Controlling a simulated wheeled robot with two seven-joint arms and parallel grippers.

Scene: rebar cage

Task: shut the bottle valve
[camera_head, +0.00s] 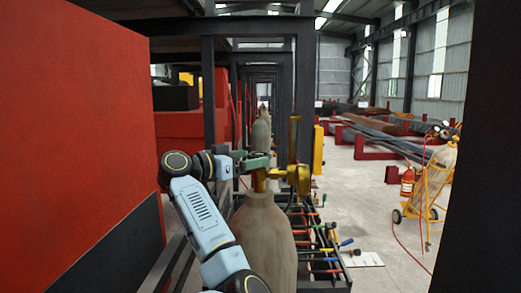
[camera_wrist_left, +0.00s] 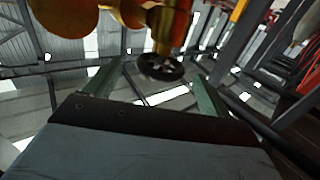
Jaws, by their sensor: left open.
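A beige gas bottle (camera_head: 264,242) stands upright in the middle of the head view. On its neck sits a brass valve (camera_head: 296,178) with a tall brass part rising from it. My left gripper (camera_head: 262,162) is level with the valve, at its left side. In the left wrist view the brass valve (camera_wrist_left: 172,27) carries a round dark handwheel (camera_wrist_left: 162,67). The open left gripper (camera_wrist_left: 158,76) has one green finger on each side of the handwheel in the picture. I cannot tell whether the fingers touch it. My right gripper is not in view.
A red panel (camera_head: 80,120) fills the left, and a dark post (camera_head: 490,150) the right. A rack of tools with coloured handles (camera_head: 325,245) lies right of the bottle.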

